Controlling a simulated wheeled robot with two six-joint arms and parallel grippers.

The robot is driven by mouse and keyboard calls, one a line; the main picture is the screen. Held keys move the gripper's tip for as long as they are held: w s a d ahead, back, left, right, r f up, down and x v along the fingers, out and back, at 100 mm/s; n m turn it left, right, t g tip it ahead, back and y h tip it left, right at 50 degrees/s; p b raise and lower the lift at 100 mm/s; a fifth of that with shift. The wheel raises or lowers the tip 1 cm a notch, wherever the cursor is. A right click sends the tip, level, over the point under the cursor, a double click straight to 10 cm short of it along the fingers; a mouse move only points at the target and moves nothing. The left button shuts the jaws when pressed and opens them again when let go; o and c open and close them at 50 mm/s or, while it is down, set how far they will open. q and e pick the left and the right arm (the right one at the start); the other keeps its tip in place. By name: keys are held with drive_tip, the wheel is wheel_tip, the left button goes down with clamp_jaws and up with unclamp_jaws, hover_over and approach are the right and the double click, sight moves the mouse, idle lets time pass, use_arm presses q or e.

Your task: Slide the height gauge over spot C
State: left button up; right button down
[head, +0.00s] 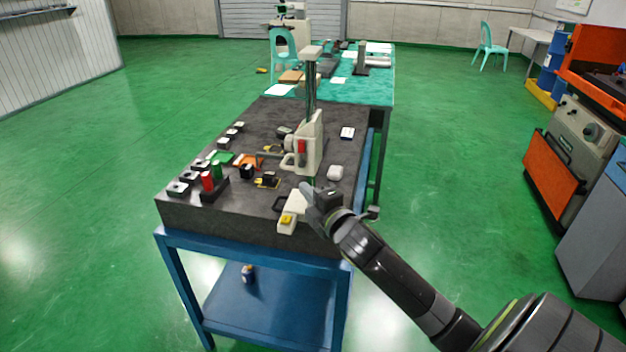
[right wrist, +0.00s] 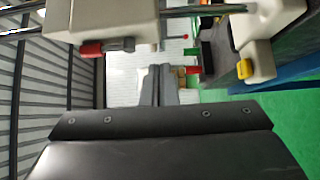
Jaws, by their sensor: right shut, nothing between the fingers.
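The height gauge (head: 314,147) stands upright on the dark granite plate, with a tall column, a beige carriage and a beige base (head: 291,210) with a yellow button near the plate's front right. In the right wrist view, its carriage (right wrist: 110,20) is at upper left and its base (right wrist: 262,52) at upper right. My right gripper (head: 307,190) is beside the column, just above the base. Its fingers (right wrist: 161,72) are shut and empty; whether they touch the gauge I cannot tell. I cannot read which mark is spot C. My left gripper is not in view.
The granite plate (head: 245,216) rests on a blue stand. Small blocks line its left side, near red and green cylinders (head: 207,181) in a black holder. An orange piece (head: 247,161) lies mid-plate. A white rounded object (head: 335,172) sits right of the gauge.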

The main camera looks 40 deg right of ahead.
sight(319, 164)
drive_tip(key=shift+w+d+p, duration=0.2)
drive_tip(key=shift+w+d, duration=0.35)
drive_tip(key=shift+d, duration=0.2)
drive_tip(key=shift+w+d+p, duration=0.2)
drive_tip(key=shift+w+d, duration=0.3)
drive_tip(key=shift+d, duration=0.2)
drive_tip(key=w+d, duration=0.1)
drive_tip(key=d, duration=0.1)
drive_tip(key=w+d, duration=0.4)
drive_tip(key=shift+r+b, duration=0.25)
drive_tip(key=shift+b, duration=0.1)
